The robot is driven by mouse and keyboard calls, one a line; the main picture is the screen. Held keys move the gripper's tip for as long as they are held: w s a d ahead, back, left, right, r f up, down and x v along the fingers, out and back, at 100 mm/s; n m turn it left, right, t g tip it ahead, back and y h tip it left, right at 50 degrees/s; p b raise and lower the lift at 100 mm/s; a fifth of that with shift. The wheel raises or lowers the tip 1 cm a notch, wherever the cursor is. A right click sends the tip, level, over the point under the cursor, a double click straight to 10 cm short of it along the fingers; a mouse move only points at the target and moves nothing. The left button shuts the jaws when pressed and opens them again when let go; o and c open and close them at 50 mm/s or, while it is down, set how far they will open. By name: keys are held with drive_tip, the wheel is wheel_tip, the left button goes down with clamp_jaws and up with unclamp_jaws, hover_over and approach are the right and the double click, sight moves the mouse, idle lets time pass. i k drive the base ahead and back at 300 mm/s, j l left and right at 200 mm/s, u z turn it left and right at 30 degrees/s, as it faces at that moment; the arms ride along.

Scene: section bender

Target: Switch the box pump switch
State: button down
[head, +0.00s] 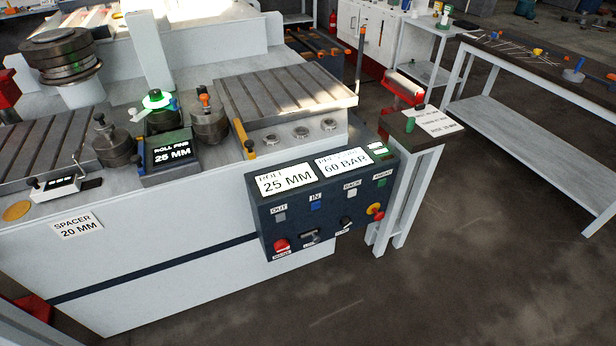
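The dark control box (262,226) hangs on the front right of the white bending machine. Its lower row has a red round control (281,244), a grey-and-black lever or key control (310,236), a small black switch (346,222) and a red-and-yellow stop button (376,210). The small label (342,233) under the black switch seems to read PUMP, but it is too small to be sure, and the switch's position cannot be told. The screens read ROLL 25 MM (287,183) and 60 BAR (344,164). My gripper is not in view.
Square buttons sit above the lower row. A small stand (425,150) with a green-handled item and a paper is close to the box's right. A long workbench (540,140) stands farther right. The floor (400,300) before the box is clear.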

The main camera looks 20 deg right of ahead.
sight(345, 222)
drive_tip(key=i+l, duration=0.15)
drive_tip(key=l, duration=0.2)
drive_tip(key=i+l, duration=0.1)
drive_tip(key=l, duration=0.2)
drive_tip(key=i+l, duration=0.15)
drive_tip(key=l, duration=0.2)
drive_tip(key=i+l, duration=0.1)
drive_tip(key=l, duration=0.2)
